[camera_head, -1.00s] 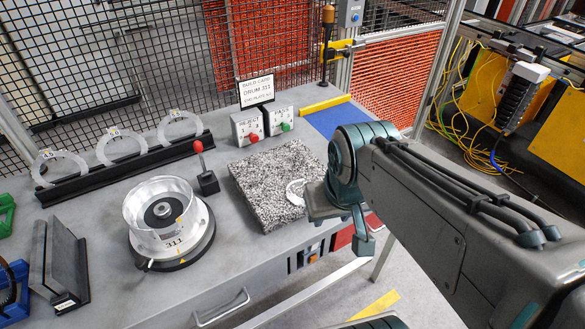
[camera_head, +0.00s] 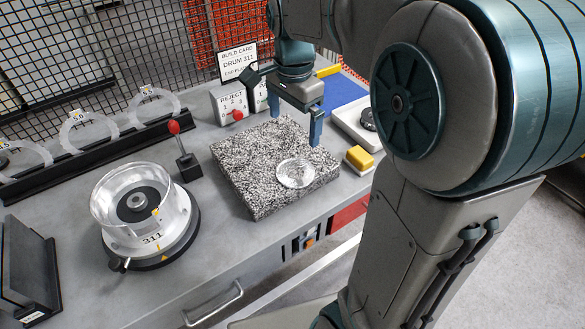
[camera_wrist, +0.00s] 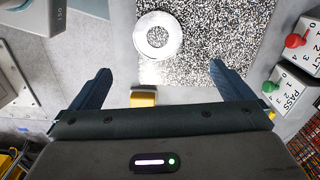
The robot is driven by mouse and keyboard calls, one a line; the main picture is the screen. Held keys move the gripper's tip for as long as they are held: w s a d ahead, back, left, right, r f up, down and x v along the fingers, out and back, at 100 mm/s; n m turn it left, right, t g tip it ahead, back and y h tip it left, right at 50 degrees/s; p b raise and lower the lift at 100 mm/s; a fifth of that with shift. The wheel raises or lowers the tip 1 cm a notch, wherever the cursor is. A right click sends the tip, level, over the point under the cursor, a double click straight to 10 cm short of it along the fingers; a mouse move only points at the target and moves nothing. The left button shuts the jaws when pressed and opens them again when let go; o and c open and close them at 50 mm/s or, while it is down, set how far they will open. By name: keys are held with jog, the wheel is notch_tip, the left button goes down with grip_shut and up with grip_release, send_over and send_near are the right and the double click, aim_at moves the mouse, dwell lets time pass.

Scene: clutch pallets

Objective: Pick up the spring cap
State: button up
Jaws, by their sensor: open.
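No part is labelled as the spring cap. A round dark part (camera_head: 368,118) lies in a white tray (camera_head: 346,128) at the right, partly hidden behind my arm. A shiny ring-like disc (camera_head: 296,173) lies flat on the speckled slab (camera_head: 240,165); it also shows in the wrist view (camera_wrist: 158,36) with a hole in its middle. My gripper (camera_head: 294,126) points down above the back right part of the slab. In the wrist view its two fingers (camera_wrist: 159,68) are wide apart with nothing between them. It touches neither part.
A yellow block (camera_head: 359,158) sits between slab and tray. A clear drum (camera_head: 137,208) stands on a round base at left, with a red-knobbed lever (camera_head: 184,150) beside it. Clear rings stand on a black rack (camera_head: 90,153). Reject and pass boxes (camera_head: 232,105) stand behind the slab.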

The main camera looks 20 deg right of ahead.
send_over(294, 174)
jog(key=f, duration=0.8)
jog(key=shift+w, duration=0.2)
jog(key=shift+s+f, duration=0.15)
jog(key=shift+f, duration=1.2)
jog(key=shift+s+f, duration=0.1)
jog(key=shift+f, duration=1.2)
jog(key=c, duration=0.9)
